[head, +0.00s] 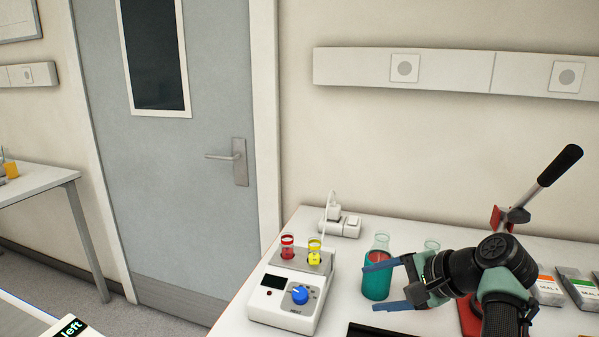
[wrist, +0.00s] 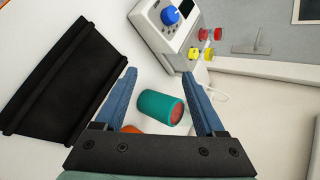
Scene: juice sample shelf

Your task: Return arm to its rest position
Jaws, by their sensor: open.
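My gripper (head: 388,285) is open over the right part of the white table, its blue fingers apart with nothing held between them. In the wrist view my gripper (wrist: 160,90) also shows open. A glass flask in a teal sleeve with red contents (head: 377,280) stands on the table behind the fingers in the head view. In the wrist view a teal cylinder with a red end (wrist: 162,108) shows beyond the gap between the fingers, apart from them. Part of the flask is hidden by a finger in the head view.
A white device with a blue knob (head: 291,300) holds a red vessel (head: 287,247) and a yellow vessel (head: 314,252). A white power strip (head: 340,226) lies behind it. A black-handled lever press (head: 547,178) and labelled packets (head: 578,288) are at right. A black object (wrist: 70,82) lies left in the wrist view.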

